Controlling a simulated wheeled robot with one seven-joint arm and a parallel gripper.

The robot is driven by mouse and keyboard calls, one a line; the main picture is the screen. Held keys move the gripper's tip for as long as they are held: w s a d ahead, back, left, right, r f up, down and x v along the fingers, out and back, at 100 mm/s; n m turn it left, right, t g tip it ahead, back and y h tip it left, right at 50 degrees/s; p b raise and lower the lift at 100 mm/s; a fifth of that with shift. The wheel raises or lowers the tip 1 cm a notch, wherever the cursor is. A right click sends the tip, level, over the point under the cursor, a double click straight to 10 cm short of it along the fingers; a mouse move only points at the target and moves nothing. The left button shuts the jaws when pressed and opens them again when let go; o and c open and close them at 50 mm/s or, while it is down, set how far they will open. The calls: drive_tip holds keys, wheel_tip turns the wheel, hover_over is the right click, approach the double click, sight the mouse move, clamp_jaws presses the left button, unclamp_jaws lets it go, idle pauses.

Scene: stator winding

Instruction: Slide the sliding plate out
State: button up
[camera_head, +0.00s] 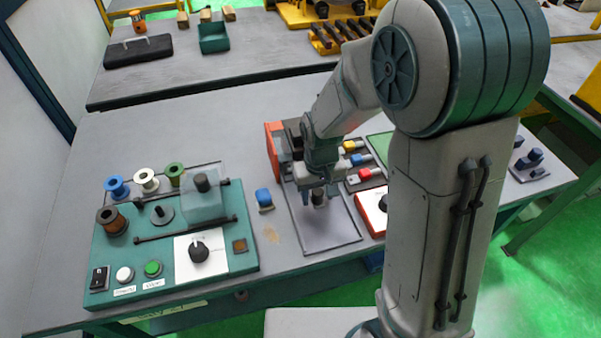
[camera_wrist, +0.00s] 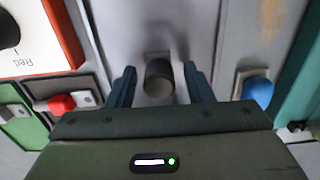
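The sliding plate (camera_head: 330,237) is a flat light-grey panel on the table, right of the teal winding station. It also shows in the wrist view (camera_wrist: 200,28). A dark cylindrical knob (camera_wrist: 160,78) stands up from it. My gripper (camera_head: 317,190) is low over the plate, pointing down at the knob. In the wrist view its two fingers (camera_wrist: 160,70) are on either side of the knob, with a narrow gap on each side. The gripper is open. My arm hides the plate's back part in the head view.
The teal station (camera_head: 130,270) with spools and a clear cover is at left. A blue-topped button (camera_head: 263,197) is close left of the plate. An orange-edged panel with a black dial (camera_head: 373,212) and small coloured switches are close right. The table's front edge is just before the plate.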

drive_tip(key=c, duration=0.5)
drive_tip(key=shift+c, duration=0.2)
drive_tip(key=shift+s, duration=0.1)
drive_tip(key=shift+s+d+b, duration=0.1)
drive_tip(key=shift+s+d, duration=0.35)
drive_tip(key=shift+s, duration=1.15)
drive_tip(key=shift+s+d+b, duration=0.1)
drive_tip(key=shift+s+d, duration=0.4)
drive_tip(key=shift+s, duration=1.05)
drive_tip(key=shift+s+d+b, duration=0.1)
drive_tip(key=shift+s+d, duration=0.35)
drive_tip(key=shift+s, duration=1.15)
drive_tip(key=o, duration=0.7)
drive_tip(key=shift+a, duration=0.1)
drive_tip(key=shift+r, duration=0.15)
wheel_tip(320, 180, up, 6)
drive_tip(key=p, duration=0.5)
